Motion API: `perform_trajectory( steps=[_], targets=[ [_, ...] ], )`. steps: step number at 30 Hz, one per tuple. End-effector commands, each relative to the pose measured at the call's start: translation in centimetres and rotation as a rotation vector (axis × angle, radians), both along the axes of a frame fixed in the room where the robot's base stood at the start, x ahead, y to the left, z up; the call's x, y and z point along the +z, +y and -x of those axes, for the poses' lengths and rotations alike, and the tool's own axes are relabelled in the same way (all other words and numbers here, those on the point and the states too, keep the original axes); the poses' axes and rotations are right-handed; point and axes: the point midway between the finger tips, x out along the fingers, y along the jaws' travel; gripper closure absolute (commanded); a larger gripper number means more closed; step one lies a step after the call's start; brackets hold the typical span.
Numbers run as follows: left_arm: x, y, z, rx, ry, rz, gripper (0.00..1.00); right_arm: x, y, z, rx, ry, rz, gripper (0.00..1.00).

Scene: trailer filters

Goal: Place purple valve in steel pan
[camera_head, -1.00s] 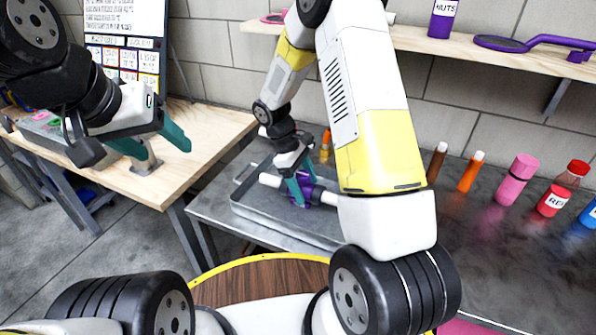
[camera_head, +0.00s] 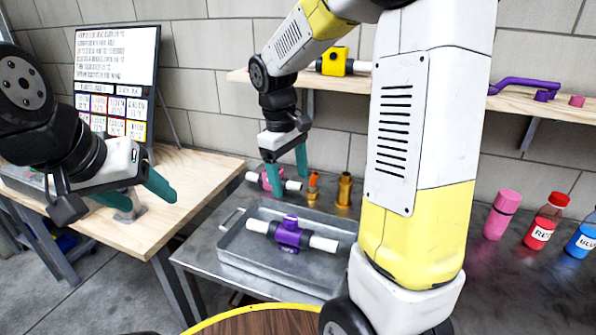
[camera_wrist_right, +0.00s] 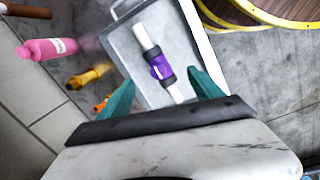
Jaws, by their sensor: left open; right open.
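The purple valve (camera_head: 289,234), with white pipe ends, lies inside the steel pan (camera_head: 232,247) on the grey bench. In the right wrist view the valve (camera_wrist_right: 160,68) also rests within the pan (camera_wrist_right: 122,42), apart from the fingers. My right gripper (camera_head: 287,168) is open and empty above the back of the pan, its teal fingers pointing down. It also shows in the right wrist view (camera_wrist_right: 165,90), with its fingers spread. My left gripper (camera_head: 140,196) is open and empty over the wooden table at the left.
Pink (camera_head: 502,214), red (camera_head: 545,222) and blue (camera_head: 582,238) bottles stand at the right. A shelf (camera_head: 540,103) runs along the wall. A screen (camera_head: 117,55) stands on the wooden table (camera_head: 190,172).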

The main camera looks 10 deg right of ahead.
Motion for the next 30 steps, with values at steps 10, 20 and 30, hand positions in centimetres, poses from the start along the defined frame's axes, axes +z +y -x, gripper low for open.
perform_trajectory(
  steps=[10, 20, 30],
  targets=[
    [0.0, 0.0, 0.0, 0.000, 0.000, 0.000, 0.39, 7.9, -1.7, 9.9, -0.371, -0.340, -0.274, 0.25],
    [0.0, 0.0, 0.0, 0.000, 0.000, 0.000, 0.39, 9.4, -1.7, 14.8, -0.565, -0.510, -0.455, 0.25],
    [0.0, 0.0, 0.0, 0.000, 0.000, 0.000, 0.39, 9.4, -1.7, 15.1, -0.577, -0.518, -0.467, 0.25]
  ],
)
